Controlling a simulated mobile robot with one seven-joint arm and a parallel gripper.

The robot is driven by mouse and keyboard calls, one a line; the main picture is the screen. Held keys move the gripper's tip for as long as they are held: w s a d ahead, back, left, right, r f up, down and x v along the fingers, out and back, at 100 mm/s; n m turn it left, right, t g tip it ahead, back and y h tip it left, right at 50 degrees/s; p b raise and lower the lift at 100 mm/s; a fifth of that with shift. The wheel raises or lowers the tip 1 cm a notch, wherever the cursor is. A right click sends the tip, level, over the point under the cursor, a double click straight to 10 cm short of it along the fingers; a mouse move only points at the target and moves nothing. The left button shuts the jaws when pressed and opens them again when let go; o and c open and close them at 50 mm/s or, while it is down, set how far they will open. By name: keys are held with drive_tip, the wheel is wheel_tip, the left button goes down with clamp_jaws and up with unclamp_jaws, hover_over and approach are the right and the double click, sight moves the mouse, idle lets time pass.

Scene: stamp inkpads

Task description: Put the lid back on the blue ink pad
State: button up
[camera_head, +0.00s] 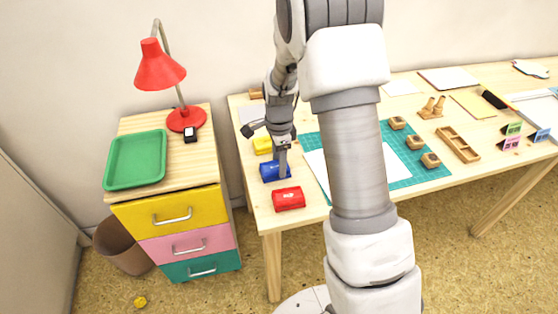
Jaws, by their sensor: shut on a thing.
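The blue ink pad (269,172) is on the left part of the wooden table, between a yellow pad and a red pad. My gripper (283,174) points down over the right part of the blue shape and is shut on blue material that looks like its lid. The fingers hide part of it. Lid and pad share the same blue, so I cannot tell where one ends and the other begins, or whether the lid is seated.
The red ink pad (289,199) lies just in front, near the table's front edge. The yellow ink pad (262,145) lies just behind. A green cutting mat (401,170) with paper and wooden stamps is to the right. A drawer cabinet (172,221) stands left, across a gap.

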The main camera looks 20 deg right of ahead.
idle(0.3)
drive_tip(key=o, duration=1.4)
drive_tip(key=shift+r+p, duration=2.75)
drive_tip(key=shift+r, duration=0.75)
clamp_jaws()
